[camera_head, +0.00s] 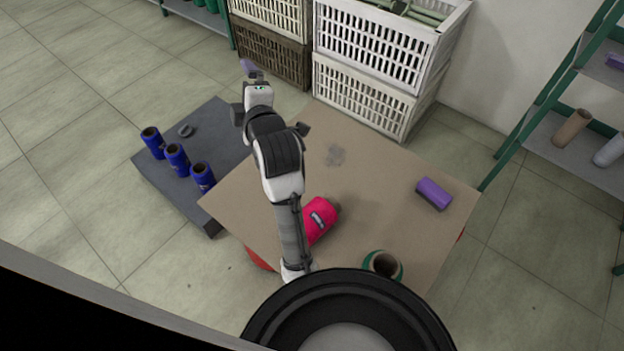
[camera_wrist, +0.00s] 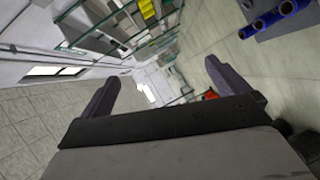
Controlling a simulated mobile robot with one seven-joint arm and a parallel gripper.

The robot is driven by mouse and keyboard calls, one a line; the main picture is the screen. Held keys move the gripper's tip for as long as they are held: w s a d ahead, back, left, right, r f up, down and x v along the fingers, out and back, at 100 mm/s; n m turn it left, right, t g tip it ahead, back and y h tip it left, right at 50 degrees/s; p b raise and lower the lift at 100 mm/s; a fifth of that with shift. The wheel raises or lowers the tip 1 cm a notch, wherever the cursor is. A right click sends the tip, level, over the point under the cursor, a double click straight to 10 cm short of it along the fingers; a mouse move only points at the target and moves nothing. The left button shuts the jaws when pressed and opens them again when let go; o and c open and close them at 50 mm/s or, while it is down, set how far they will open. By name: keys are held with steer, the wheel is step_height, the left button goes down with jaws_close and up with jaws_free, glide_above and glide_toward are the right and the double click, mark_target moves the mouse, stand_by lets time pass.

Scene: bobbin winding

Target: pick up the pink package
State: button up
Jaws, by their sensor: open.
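The pink package (camera_head: 320,219) is a bright pink-red roll with a dark label, lying on its side on the brown board-topped table (camera_head: 385,200). My arm passes in front of its left side and hides part of it. My gripper (camera_head: 250,68) is raised beyond the table's far left side, well away from the package. In the wrist view its two fingers (camera_wrist: 160,85) are spread wide with nothing between them. The wrist view looks across the room, and I cannot make out the pink package there.
A purple package (camera_head: 434,194) and a green-rimmed tube (camera_head: 383,265) are on the table. Several blue spools (camera_head: 177,160) stand on a grey platform (camera_head: 215,130) at left. White crates (camera_head: 368,60) stand behind the table. A green-framed shelf (camera_head: 560,120) is at right.

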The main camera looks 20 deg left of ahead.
steer(key=s+d+f+n+g+h+p, duration=0.1)
steer(key=s+d+f+n+g+h, duration=0.35)
steer(key=d+f, duration=0.65)
steer(key=s+d+f+n+g+h+p, duration=0.1)
steer(key=s+d+f+n+g+h, duration=0.2)
steer(key=s+d+f+g, duration=0.7)
steer(key=w+a+f+t, duration=0.1)
steer(key=w+f, duration=0.1)
steer(key=f, duration=0.1)
steer(key=w+a+f+t, duration=0.1)
steer(key=w+f, duration=0.1)
steer(key=f, duration=0.1)
steer(key=w+a+f+t, duration=0.1)
steer(key=w+f+t, duration=0.1)
steer(key=f, duration=0.1)
steer(key=shift+a+f+y, duration=0.25)
steer(key=shift+a+f, duration=0.05)
steer(key=shift+a, duration=0.1)
steer(key=shift+w+p+x, duration=0.25)
steer(key=shift+x, duration=0.8)
steer(key=shift+w+p+x, duration=0.2)
steer(key=shift+x, duration=0.85)
steer(key=shift+w+p+x, duration=0.25)
steer(key=shift+x, duration=0.8)
steer(key=shift+r, duration=0.1)
steer(key=c, duration=1)
steer(key=shift+s+r+p, duration=0.1)
steer(key=shift+r+p, duration=2.25)
steer(key=shift+r, duration=7.6)
